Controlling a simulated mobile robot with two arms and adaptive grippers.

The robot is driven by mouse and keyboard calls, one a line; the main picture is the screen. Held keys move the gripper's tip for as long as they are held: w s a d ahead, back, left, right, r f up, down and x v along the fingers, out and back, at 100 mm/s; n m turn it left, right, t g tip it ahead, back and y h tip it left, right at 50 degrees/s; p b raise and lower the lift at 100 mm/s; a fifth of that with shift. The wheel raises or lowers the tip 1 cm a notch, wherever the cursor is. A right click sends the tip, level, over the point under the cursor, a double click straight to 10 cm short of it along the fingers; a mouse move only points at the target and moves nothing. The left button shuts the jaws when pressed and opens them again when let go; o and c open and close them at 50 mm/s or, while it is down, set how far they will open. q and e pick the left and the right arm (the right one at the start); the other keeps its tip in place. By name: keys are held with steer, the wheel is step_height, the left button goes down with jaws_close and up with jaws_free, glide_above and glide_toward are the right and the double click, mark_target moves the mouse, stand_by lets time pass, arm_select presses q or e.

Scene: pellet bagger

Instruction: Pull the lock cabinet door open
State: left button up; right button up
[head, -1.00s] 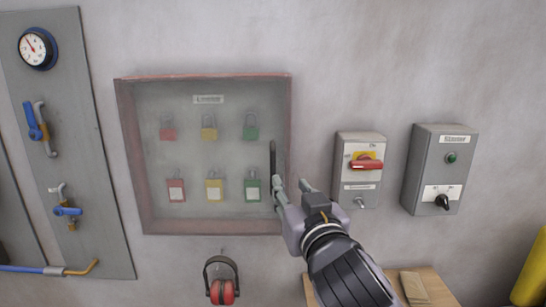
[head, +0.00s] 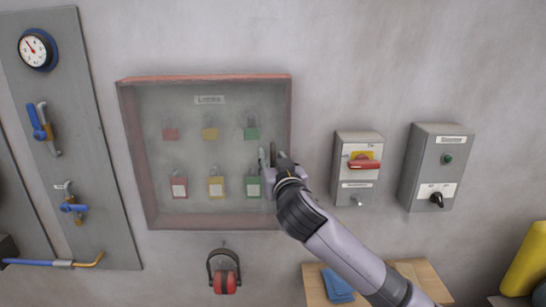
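The lock cabinet (head: 137,160) hangs on the wall with a reddish frame and a clear front door (head: 190,150). The door looks closed. Red, yellow and green padlocks hang behind it in two rows. The dark upright door handle (head: 273,152) is at the door's right side, its lower part hidden by my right gripper (head: 270,160). The gripper's fingers are at the handle, one seen on its left side. The hand hides whether they are closed on it. My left gripper is not in view.
A grey switch box with a red handle (head: 364,165) and another grey control box (head: 440,165) are right of the cabinet. A wooden surface (head: 412,270) with a blue item (head: 338,286) is lower right. A panel with valves (head: 90,150) is left.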

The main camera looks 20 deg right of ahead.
jaws_close()
stand_by(0.4)
stand_by(0.5)
